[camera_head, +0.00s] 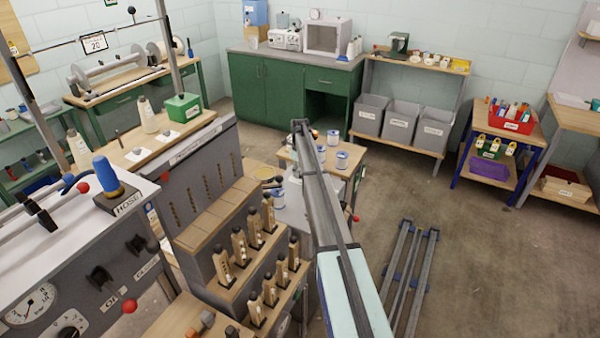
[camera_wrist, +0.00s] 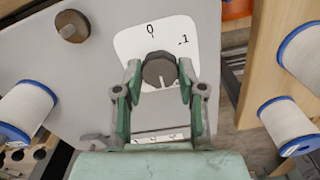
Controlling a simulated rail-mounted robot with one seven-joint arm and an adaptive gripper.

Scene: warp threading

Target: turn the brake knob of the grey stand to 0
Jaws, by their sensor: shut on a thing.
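In the wrist view, the dark brown round knob (camera_wrist: 159,69) sits on a white dial plate (camera_wrist: 131,45) fixed to the grey stand (camera_wrist: 40,62). The plate carries a printed "0" above the knob and a ".1" to its upper right. The rest of the scale is hidden by the knob and fingers. My gripper (camera_wrist: 158,75) has its two green-and-grey fingers shut on the knob, one on each side. I cannot tell clearly where the knob points. In the head view, my arm hides the gripper and the knob.
White thread spools with blue ends stand left (camera_wrist: 27,105) and right (camera_wrist: 289,125) in the wrist view. A second brown knob (camera_wrist: 72,26) sits at upper left. In the head view, a rack of wooden bobbins (camera_head: 238,247) stands left of my arm. Floor to the right is partly open.

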